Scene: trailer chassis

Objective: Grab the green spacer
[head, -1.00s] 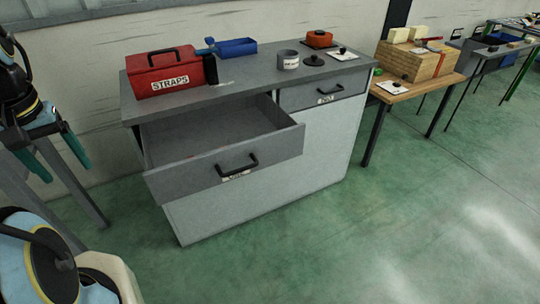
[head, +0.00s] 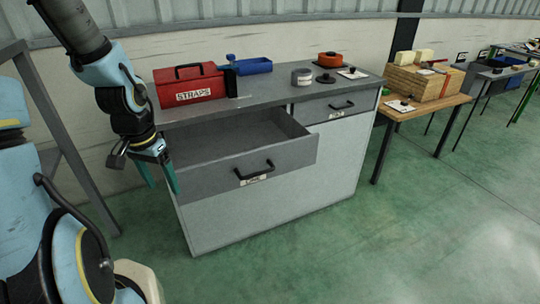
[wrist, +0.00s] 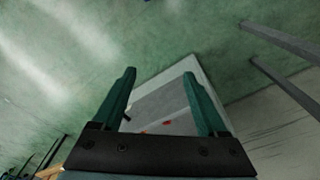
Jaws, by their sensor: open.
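I cannot make out a green spacer in either view. My gripper (head: 163,190) hangs open and empty at the left end of the grey cabinet, beside the pulled-out left drawer (head: 212,181), fingers pointing down. In the wrist view my gripper (wrist: 159,74) shows two green fingers spread apart with nothing between the tips.
The right drawer (head: 345,106) is shut. Green floor in front is clear.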

